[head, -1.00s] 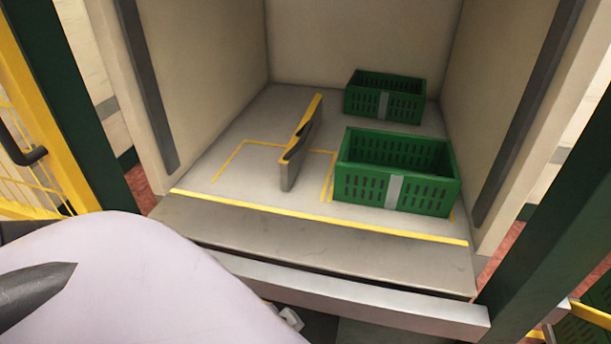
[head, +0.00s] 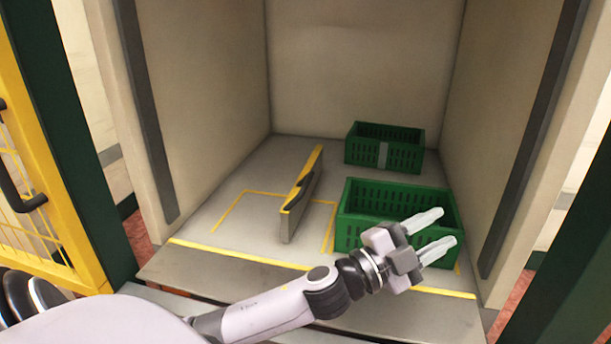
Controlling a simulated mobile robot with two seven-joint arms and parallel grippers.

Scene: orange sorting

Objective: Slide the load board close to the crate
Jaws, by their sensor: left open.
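The load board (head: 294,214) is a thin upright grey panel with a yellow top edge and a dark grip slot. It stands on the bay floor, running front to back. The near green crate (head: 370,194) stands to its right, with a gap of floor between them. My left gripper (head: 437,231) is open and empty. Its fingers point right, in front of the near crate, and hide part of its front wall. The gripper is well to the right of the board and apart from it. My right gripper is not in view.
A second green crate (head: 384,149) stands behind at the back right. Yellow lines mark the bay floor (head: 245,220) left of the board, which is clear. Walls close the bay at left, back and right. A yellow mesh gate (head: 35,190) is at far left.

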